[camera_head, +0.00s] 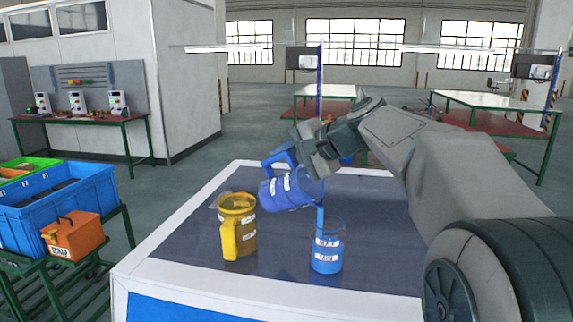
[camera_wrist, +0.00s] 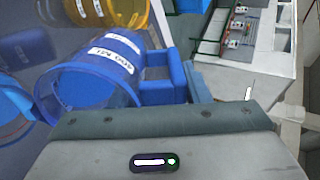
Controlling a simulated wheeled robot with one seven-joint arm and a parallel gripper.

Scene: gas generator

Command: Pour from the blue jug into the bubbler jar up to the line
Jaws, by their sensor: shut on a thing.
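The blue jug (camera_head: 285,190) is tilted steeply, its mouth to the right, above the table. My gripper (camera_head: 300,152) is shut on its handle. In the wrist view the jug (camera_wrist: 98,78) shows its open mouth and white labels. A blue stream falls from the jug into the clear bubbler jar (camera_head: 327,245), which stands upright with MAX and MIN labels. Blue liquid in the jar reaches about the lower edge of the MAX label; the exact level is hard to tell. In the wrist view, the jar (camera_wrist: 12,125) is partly cut off at the left edge.
A yellow jug (camera_head: 238,225) stands on the white-rimmed table (camera_head: 190,268), left of the jar; it also shows in the wrist view (camera_wrist: 105,12). At the left are a blue crate (camera_head: 60,205) and an orange scrap box (camera_head: 74,236). The table's front left is clear.

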